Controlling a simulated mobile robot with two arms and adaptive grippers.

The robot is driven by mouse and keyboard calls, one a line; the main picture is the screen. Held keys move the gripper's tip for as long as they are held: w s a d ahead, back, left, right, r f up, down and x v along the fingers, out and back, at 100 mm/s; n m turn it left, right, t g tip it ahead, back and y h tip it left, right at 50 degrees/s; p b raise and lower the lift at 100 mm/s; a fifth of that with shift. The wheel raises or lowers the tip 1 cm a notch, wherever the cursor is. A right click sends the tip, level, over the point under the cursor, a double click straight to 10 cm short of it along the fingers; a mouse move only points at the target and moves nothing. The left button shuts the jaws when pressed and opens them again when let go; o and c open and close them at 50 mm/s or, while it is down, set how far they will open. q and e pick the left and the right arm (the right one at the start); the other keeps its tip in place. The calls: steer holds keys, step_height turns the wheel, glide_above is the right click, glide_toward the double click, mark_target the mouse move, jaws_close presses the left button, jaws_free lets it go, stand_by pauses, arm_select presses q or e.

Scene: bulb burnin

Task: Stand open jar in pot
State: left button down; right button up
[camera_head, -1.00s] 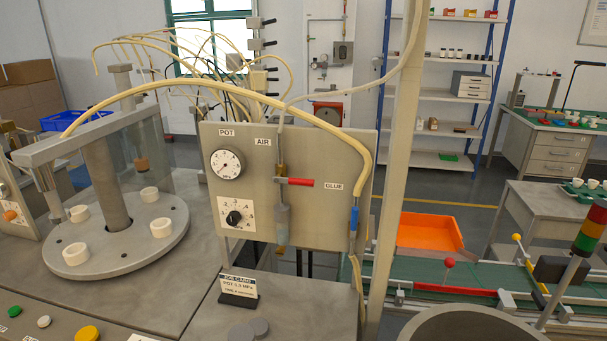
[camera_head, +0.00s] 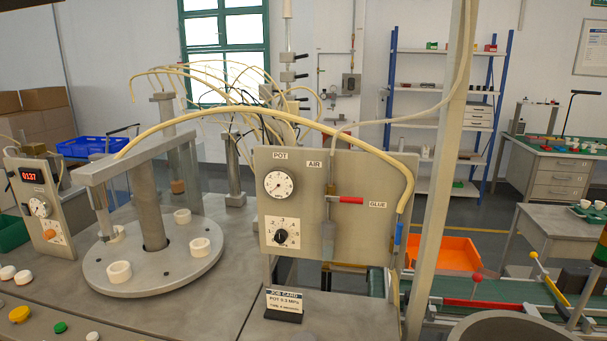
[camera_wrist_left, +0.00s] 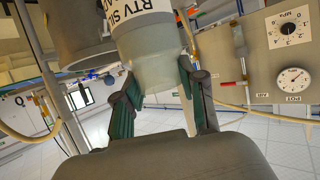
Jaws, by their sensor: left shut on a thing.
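My left gripper (camera_wrist_left: 165,88) is shut on a pale jar (camera_wrist_left: 150,62) in the left wrist view. The jar has a white label with black letters reading "RTV SIL". Its mouth is not in view, so I cannot tell whether it is open. A grey round vessel (camera_wrist_left: 80,38), perhaps the pot, shows close beside the jar at the upper left there. In the head view, the rim of a grey round pot (camera_head: 500,318) shows at the bottom edge, right of the post. Its inside is mostly cut off. Neither gripper shows in the head view.
A gauge panel (camera_head: 335,210) with a hose and red valve handle stands at the bench middle. A job card (camera_head: 285,303) stands before it. A round plate with white rings (camera_head: 150,262) is at left. An upright post (camera_head: 440,180) stands left of the pot. An orange bin (camera_head: 445,252) lies behind.

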arm_select(q)
steer(key=w+a+f+n+t+y, duration=0.1)
steer(key=w+a+n+t+y, duration=0.1)
steer(key=a+n+y, duration=0.3)
steer(key=w+a+f+n+t+y, duration=0.1)
steer(key=w+a+n+t+y, duration=0.1)
steer(key=a, duration=0.8)
steer(key=w+n+y, duration=0.1)
steer(key=n+y, duration=0.1)
steer(key=shift+w+a+n+y, duration=0.35)
steer(key=shift+a+n+y, duration=0.05)
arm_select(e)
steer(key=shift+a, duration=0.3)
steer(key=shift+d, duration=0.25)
